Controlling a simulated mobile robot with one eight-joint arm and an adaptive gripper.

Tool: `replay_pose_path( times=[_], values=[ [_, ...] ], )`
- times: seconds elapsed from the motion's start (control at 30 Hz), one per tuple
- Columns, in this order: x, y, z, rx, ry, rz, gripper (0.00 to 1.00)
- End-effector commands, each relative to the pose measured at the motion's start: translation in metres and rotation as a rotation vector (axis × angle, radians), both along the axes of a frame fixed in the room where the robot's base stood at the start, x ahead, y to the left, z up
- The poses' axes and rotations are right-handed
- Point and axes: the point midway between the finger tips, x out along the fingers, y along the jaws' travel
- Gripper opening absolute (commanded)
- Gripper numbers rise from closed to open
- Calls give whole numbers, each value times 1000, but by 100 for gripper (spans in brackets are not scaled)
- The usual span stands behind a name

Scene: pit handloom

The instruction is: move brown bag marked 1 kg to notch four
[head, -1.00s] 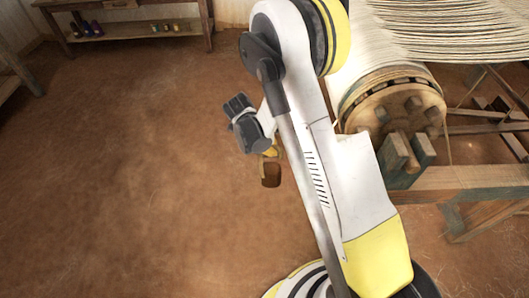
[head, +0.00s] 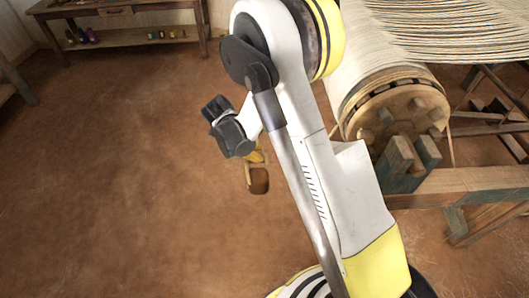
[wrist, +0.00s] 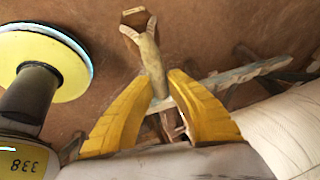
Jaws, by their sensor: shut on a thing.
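My gripper (head: 256,156) hangs at the end of my arm, with its yellow fingers partly hidden behind the wrist in the head view. In the wrist view, the two fingers (wrist: 160,84) are closed on a tan strap-like piece. This piece forks at its far end around a small brown body, which I take to be the brown bag (wrist: 131,35). In the head view the brown bag (head: 259,182) hangs below the fingers, clear of other things. Its 1 kg mark cannot be read. I cannot make out notch four in either view.
The loom's wooden beam end (head: 398,112), wound with pale threads (head: 440,30), stands to the right of my arm. A forked wooden post (head: 408,160) is beside it. A shelf table (head: 125,38) with small coloured spools is at the back left. The brown floor on the left is clear.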

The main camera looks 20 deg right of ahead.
Motion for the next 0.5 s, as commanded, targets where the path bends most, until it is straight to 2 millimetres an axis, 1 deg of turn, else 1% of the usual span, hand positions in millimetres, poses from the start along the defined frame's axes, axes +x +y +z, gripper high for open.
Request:
replay_pose_path(
  times=[0.5],
  values=[
    [14,42,5,-1,0,1,0]
  ],
)
